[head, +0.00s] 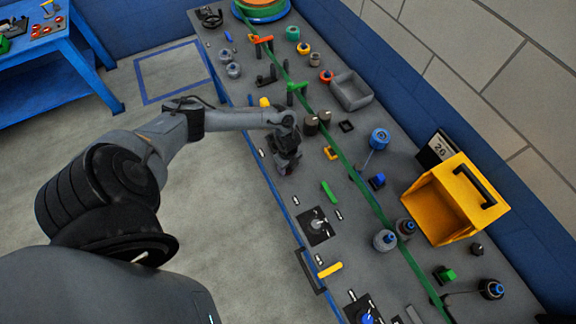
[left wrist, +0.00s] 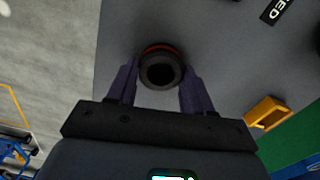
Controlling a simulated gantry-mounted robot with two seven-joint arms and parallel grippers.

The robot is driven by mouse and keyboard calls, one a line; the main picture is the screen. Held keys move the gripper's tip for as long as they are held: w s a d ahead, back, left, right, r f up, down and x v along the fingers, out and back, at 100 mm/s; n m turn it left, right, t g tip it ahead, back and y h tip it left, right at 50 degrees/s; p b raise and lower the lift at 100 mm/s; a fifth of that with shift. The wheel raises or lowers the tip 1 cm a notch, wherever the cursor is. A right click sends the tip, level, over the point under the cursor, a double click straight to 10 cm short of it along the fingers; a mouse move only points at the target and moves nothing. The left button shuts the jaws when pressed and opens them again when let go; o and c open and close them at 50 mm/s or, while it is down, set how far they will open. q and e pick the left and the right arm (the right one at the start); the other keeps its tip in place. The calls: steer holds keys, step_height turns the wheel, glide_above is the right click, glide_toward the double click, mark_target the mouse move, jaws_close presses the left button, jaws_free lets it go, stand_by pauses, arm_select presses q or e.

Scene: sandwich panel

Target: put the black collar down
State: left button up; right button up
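The black collar (left wrist: 160,70) is a dark round ring with a dark centre and a reddish edge at its far side. In the left wrist view it sits between the fingertips of my left gripper (left wrist: 161,80), which appear to touch it on both sides. In the head view my left gripper (head: 286,162) points down close over the grey panel (head: 268,185), near its left edge. The collar is hard to make out there, and any gap below it cannot be told. My right gripper is not in view.
A yellow bin (head: 432,207) stands at the right and a grey tray (head: 352,92) farther back. A green strip (head: 345,158) runs along the panel. Two brown cylinders (head: 311,125) and a small yellow part (head: 330,153) are near the gripper. A black plate with a lever (head: 314,226) lies nearer.

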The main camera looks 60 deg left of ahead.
arm_select(q)
steer(key=o, duration=0.4)
